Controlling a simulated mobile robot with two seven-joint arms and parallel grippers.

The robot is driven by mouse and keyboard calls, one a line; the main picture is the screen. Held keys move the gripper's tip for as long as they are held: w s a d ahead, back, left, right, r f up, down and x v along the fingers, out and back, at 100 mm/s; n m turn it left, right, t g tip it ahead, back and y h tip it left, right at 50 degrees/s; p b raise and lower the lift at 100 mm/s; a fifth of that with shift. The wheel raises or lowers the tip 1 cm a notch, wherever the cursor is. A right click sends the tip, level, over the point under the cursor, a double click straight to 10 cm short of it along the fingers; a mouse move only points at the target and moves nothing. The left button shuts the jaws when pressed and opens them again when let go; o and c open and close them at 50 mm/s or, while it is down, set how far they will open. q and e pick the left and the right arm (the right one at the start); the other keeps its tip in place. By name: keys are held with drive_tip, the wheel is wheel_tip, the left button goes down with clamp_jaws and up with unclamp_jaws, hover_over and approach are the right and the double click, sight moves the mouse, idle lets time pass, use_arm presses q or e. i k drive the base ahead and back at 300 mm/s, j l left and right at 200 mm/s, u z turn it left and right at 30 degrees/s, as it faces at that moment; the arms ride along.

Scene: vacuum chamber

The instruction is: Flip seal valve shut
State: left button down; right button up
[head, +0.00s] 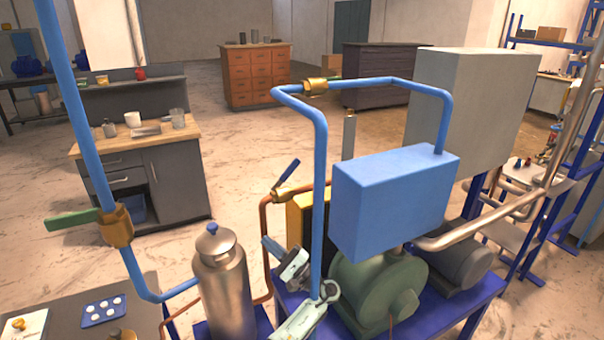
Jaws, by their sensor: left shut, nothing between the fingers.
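Three valves show, and I cannot tell by label which is the seal valve. A brass valve with a blue lever (287,174) sits on the copper pipe, its lever tilted up to the right. A brass valve with a green lever (72,220) is on the thick blue pipe at left, the lever pointing left, across the pipe. Another brass valve (315,86) with a small green lever is on the upper blue pipe. My left gripper (268,244) is shut and empty, below the blue lever and apart from it, beside the vertical blue pipe. My right gripper is not in view.
A vertical blue pipe (319,190) and a blue box (395,200) stand close to my left arm. A green pump (380,285) is below the box. A steel canister (222,285) stands to the left. Open floor lies behind the pipes.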

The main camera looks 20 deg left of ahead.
sight(293, 164)
drive_tip(key=i+l, duration=0.2)
drive_tip(key=i, duration=0.25)
drive_tip(key=i+l, duration=0.15)
drive_tip(key=i, duration=0.25)
